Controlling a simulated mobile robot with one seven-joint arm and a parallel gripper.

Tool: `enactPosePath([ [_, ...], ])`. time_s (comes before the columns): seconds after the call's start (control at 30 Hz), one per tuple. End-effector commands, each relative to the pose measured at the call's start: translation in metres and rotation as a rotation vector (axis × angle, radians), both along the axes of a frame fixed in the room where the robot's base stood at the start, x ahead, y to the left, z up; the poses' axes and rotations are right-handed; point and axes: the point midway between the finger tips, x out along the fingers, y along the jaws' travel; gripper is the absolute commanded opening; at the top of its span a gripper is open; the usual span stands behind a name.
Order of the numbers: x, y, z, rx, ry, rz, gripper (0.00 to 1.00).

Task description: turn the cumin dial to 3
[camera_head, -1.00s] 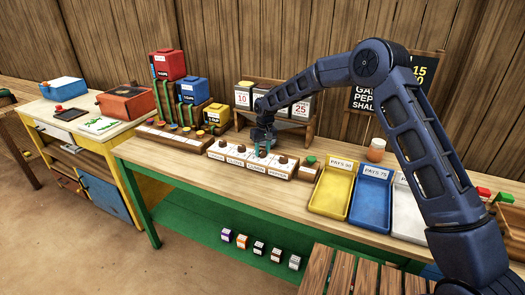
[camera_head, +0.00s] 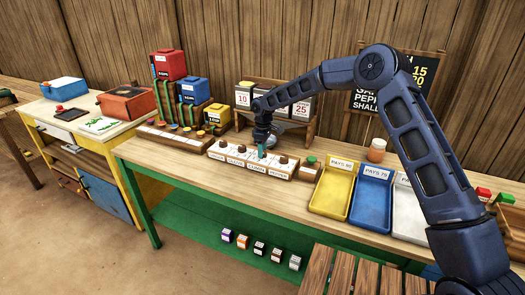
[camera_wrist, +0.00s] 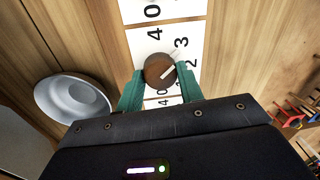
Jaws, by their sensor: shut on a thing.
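The dial panel (camera_head: 232,162) is a low box with a row of brown knobs and name labels on its front. The label under my gripper reads cumin (camera_head: 257,167). My gripper (camera_head: 262,150) points down at that dial. In the wrist view my gripper (camera_wrist: 158,82), with green fingers, is shut on the brown cumin dial (camera_wrist: 158,69), one finger on each side. The dial's white pointer line aims to the upper right, between the printed 2 and 3.
A pale round dish (camera_wrist: 72,97) lies left of the fingers in the wrist view. A small green-topped block (camera_head: 309,161) stands right of the panel, then yellow (camera_head: 331,192) and blue (camera_head: 370,199) trays. A rack with numbered cards (camera_head: 301,103) stands behind.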

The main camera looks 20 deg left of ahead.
Motion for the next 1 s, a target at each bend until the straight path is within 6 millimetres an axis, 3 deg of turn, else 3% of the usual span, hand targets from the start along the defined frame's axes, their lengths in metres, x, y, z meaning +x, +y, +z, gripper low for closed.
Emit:
enactPosePath([
  [0.7,0.0006,0.0008,0.0009,0.002,-0.002,0.073,0.14],
  [0.73,0.0006,0.0007,0.0009,0.002,-0.002,0.073,0.41],
  [0.8,0.0004,0.0007,0.0008,0.002,-0.002,0.073,0.54],
  [0.83,0.0004,0.0007,0.0008,0.001,-0.001,0.073,0.58],
  [1.0,0.0001,0.0004,0.0004,0.001,-0.001,0.073,0.58],
])
